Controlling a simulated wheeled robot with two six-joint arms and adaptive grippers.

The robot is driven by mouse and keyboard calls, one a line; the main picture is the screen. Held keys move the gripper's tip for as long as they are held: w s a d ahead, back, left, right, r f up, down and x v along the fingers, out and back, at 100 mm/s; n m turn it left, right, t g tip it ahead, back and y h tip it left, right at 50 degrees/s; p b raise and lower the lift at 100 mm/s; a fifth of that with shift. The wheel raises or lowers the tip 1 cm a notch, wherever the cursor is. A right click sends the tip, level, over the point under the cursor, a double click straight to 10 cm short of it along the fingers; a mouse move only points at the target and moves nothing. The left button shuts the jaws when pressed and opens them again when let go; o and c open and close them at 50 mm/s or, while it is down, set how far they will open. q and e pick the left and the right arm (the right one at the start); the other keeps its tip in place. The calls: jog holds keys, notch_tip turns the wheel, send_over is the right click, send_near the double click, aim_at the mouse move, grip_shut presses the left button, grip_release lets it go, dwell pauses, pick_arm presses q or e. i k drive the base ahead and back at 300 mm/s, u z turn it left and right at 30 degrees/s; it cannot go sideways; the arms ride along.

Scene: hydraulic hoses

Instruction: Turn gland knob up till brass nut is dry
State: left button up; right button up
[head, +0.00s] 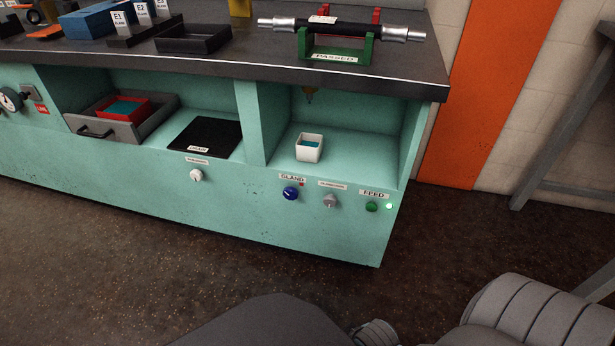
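The blue gland knob (290,193) is on the teal front panel under a label reading GLAND, with a pale pointer mark on it. Neither of my grippers is in view; only grey parts of my own arm show at the bottom, well below the knob.
A grey knob (330,201) and a green FEED knob (372,207) with a lit green lamp (389,206) sit right of the gland knob. A white knob (196,175) is further left. A hose (350,28) rests on a green PASSED stand (340,50). Floor before the panel is clear.

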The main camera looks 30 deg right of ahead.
aim_at(290, 193)
jog(key=z, duration=0.95)
jog(key=k, duration=1.3)
jog(key=z, duration=0.65)
jog(key=i, duration=0.85)
jog(key=z, duration=0.45)
jog(key=i, duration=1.05)
jog(key=u, duration=1.1)
jog(key=i, duration=0.65)
jog(key=u, duration=0.65)
